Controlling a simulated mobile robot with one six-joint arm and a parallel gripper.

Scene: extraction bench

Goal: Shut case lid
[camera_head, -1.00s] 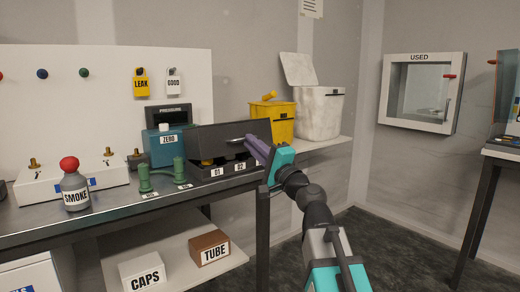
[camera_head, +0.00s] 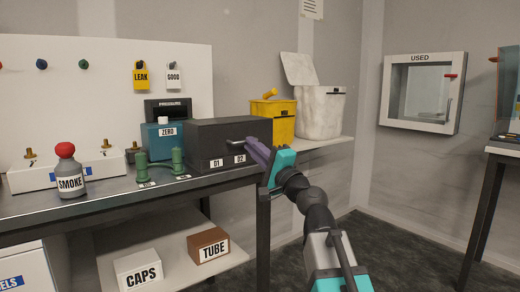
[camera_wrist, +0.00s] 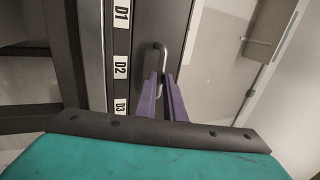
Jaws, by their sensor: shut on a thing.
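The dark case (camera_head: 222,140) stands on the bench, and its lid is down over the base, with no gap visible in the head view. The lid's metal handle (camera_head: 238,141) is on its front, and the handle also shows in the wrist view (camera_wrist: 160,50). My gripper (camera_head: 252,146) is at the front right of the case, with its purple fingers (camera_wrist: 163,90) shut on the handle. Labels D1 and D2 show on the case front, and D3 also shows in the wrist view (camera_wrist: 121,107).
Left of the case are green fittings (camera_head: 160,167), a blue ZERO device (camera_head: 164,140) and a SMOKE bottle (camera_head: 68,172). Yellow (camera_head: 283,122) and white (camera_head: 320,115) bins stand behind, to the right. CAPS (camera_head: 140,270) and TUBE (camera_head: 208,245) boxes sit on the lower shelf.

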